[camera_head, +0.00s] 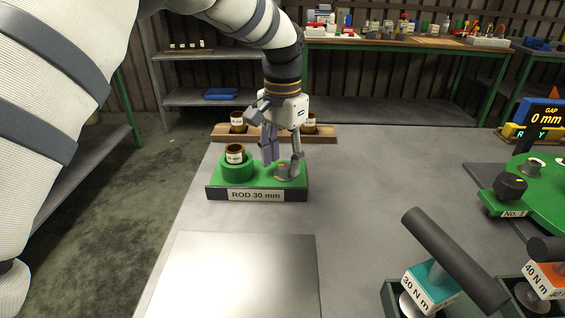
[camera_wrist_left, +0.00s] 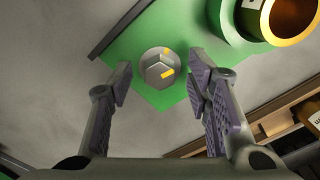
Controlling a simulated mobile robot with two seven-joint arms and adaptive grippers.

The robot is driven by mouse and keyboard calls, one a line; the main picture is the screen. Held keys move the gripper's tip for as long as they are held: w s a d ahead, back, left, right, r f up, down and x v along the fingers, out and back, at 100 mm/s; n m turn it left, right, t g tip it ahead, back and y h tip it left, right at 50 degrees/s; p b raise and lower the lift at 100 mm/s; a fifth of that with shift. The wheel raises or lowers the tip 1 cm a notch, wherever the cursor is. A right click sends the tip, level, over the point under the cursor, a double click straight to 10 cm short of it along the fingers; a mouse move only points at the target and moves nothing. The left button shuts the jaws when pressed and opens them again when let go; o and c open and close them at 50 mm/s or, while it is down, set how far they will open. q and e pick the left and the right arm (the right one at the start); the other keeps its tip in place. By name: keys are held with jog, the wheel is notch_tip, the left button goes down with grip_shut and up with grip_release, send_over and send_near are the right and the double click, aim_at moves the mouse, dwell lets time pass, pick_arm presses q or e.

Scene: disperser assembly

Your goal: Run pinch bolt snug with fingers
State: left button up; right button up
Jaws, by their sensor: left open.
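The pinch bolt (camera_wrist_left: 158,66) is a round grey head with a raised hexagon and yellow marks, on the green plate of the ROD 30 mm fixture (camera_head: 256,195). In the head view, a grey round part of it (camera_head: 283,173) shows at the fixture's right side. My left gripper (camera_head: 279,166) points down over it. In the wrist view, its fingers (camera_wrist_left: 163,82) are open, one on each side of the bolt and apart from it, with the bolt slightly beyond the tips. My right gripper is not in view.
A brown labelled cylinder (camera_head: 235,154) stands in the fixture's green ring. Two similar ones (camera_head: 237,122) (camera_head: 309,123) are on a wooden rack behind. A bare metal plate (camera_head: 240,275) lies in front. Torque tools marked 30 N m (camera_head: 428,285) and 40 N m (camera_head: 545,281) stand front right.

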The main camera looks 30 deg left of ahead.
aim_at(282, 167)
pick_arm(q)
notch_tip(282, 167, up, 11)
jog(key=shift+f, duration=0.2)
jog(key=shift+f, duration=0.1)
